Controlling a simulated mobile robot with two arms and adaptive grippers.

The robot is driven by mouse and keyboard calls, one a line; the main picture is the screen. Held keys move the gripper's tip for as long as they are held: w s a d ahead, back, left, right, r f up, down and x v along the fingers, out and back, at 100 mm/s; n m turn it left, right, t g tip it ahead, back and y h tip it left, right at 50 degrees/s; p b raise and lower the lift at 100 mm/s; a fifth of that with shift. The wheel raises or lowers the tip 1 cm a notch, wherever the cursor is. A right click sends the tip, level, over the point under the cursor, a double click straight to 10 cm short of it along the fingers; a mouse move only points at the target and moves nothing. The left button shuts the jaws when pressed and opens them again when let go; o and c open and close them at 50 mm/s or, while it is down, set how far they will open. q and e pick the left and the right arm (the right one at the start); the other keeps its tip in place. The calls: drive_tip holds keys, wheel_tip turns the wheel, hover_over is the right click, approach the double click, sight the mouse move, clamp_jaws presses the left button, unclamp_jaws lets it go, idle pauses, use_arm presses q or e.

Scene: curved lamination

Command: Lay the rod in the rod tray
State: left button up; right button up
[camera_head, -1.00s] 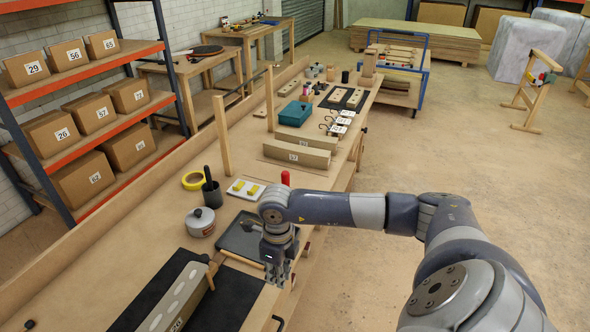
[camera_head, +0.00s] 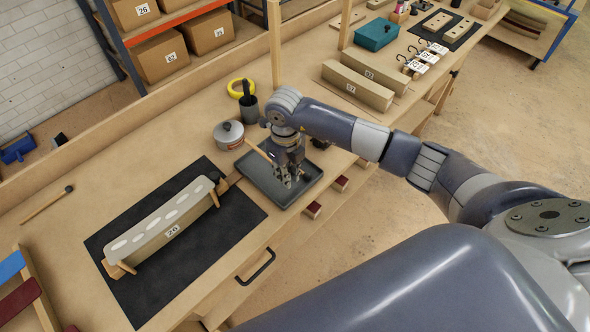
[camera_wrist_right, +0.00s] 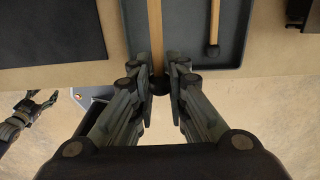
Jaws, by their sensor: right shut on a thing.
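The rod tray (camera_head: 252,173) is a shallow dark grey tray on the bench; its front edge also shows in the right wrist view (camera_wrist_right: 240,60). My right gripper (camera_head: 287,180) is over the tray, shut on a thin wooden rod (camera_head: 258,152). In the right wrist view the rod (camera_wrist_right: 155,30) runs forward from between the fingers, with a dark end near them. I cannot tell whether the rod touches the tray. A second dark-ended rod (camera_wrist_right: 214,25) lies in the tray to the right. My left gripper (camera_wrist_right: 40,105) shows at the left of the wrist view, its fingers apart and empty.
A lidded pot (camera_head: 229,134) and a dark cup (camera_head: 249,108) stand behind the tray. Another dark-ended stick (camera_head: 46,205) lies at the far left.

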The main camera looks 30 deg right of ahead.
sight(288, 195)
wheel_tip(288, 195, down, 7)
drive_tip(key=b, duration=0.4)
drive_tip(key=shift+f+b, duration=0.35)
drive_tip(key=shift+b, duration=0.3)
drive_tip(key=shift+s+f+b, duration=0.35)
drive_tip(key=shift+f+b, duration=0.2)
drive_tip(key=shift+b, duration=0.05)
idle(1.2)
drive_tip(key=o, duration=0.9)
drive_tip(key=shift+w+f, duration=0.1)
